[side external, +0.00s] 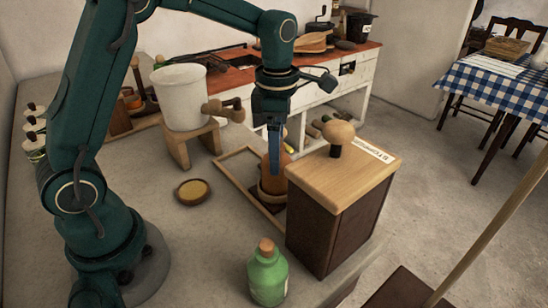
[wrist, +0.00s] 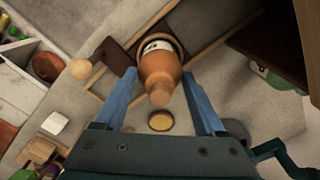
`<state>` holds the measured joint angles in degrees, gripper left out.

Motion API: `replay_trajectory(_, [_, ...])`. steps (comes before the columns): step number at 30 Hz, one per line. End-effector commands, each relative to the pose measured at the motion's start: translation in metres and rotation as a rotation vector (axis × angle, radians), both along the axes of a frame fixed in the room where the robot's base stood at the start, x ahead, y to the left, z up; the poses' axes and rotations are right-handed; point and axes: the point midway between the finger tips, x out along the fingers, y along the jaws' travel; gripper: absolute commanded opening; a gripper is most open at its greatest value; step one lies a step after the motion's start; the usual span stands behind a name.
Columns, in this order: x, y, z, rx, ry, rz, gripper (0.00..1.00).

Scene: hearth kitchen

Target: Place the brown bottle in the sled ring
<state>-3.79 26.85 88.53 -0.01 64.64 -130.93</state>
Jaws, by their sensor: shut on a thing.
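The brown bottle (side external: 266,172) stands upright, with its lower part inside the round sled ring (side external: 272,194) on the wooden sled frame. My gripper (side external: 275,154) comes down from above with its blue fingers on either side of the bottle, shut on it. In the wrist view the bottle (wrist: 158,68) lies between the two fingertips (wrist: 160,76), its neck toward the camera and a pale label on its side. The ring's rim (wrist: 180,44) shows around its far end. Whether the bottle's base rests on the sled is hidden.
A dark box with a wooden lid and knob (side external: 345,172) stands close on the right. A green corked bottle (side external: 267,278) stands in front. A white crock (side external: 180,97) on a wooden stand is behind left.

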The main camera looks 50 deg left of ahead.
Motion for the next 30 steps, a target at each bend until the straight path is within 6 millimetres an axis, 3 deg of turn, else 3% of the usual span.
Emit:
replay_trajectory(10, [0.0, 0.0, -0.003, 0.0, 0.0, 0.0, 0.18])
replay_trajectory(11, [0.0, 0.0, -0.003, 0.0, 0.001, 0.0, 0.75])
replay_trajectory(13, [0.0, 0.0, -0.003, 0.0, 0.0, 0.0, 1.0])
replay_trajectory(23, [0.001, 0.0, 0.002, 0.001, -0.004, 0.0, 1.0])
replay_trajectory(30, [0.002, 0.0, 0.042, 0.0, -0.008, 0.0, 1.0])
